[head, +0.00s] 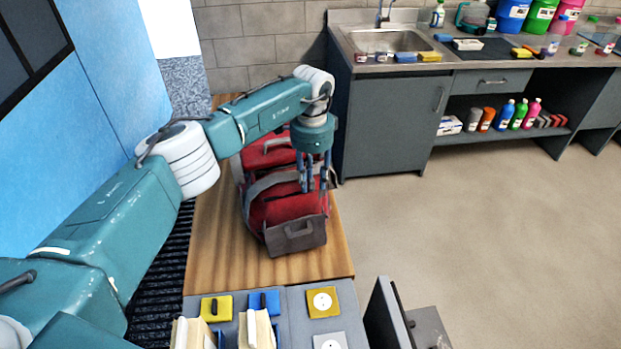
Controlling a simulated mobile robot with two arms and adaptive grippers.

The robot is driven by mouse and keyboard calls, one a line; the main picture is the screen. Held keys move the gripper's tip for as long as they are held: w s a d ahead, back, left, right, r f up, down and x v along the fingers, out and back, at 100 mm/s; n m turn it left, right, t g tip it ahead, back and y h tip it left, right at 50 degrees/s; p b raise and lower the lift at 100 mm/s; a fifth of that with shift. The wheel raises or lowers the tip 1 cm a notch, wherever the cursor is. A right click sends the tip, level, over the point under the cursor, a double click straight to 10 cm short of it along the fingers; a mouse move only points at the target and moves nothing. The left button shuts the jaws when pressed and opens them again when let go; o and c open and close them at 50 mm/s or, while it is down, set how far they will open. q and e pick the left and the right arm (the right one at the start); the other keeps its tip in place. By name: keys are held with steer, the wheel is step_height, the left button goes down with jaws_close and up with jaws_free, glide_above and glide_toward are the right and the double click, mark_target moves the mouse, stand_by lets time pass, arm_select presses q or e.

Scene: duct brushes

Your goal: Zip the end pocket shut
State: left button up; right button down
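A red and grey bag (283,212) lies on the wooden bench top. A grey end pocket (297,238) with a darker handle-like strap is on its near end. The pocket's zip and slider are too small to make out. My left gripper (315,186) points down in front of the right side of the bag, beyond the end pocket in the picture. Its fingers look apart, with nothing visible between them. I cannot tell whether they touch the bag. My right gripper is not in view.
The wooden bench (222,245) has bare room left of the bag. A grey board (290,300) with yellow and blue items is at its near end. A sink counter (385,110) stands behind right. The floor (460,220) to the right is clear.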

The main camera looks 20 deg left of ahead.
mark_target(312, 181)
arm_select(q)
step_height(312, 181, up, 12)
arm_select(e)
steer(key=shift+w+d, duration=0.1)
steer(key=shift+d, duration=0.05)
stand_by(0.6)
arm_select(q)
steer(key=shift+s+f, duration=0.1)
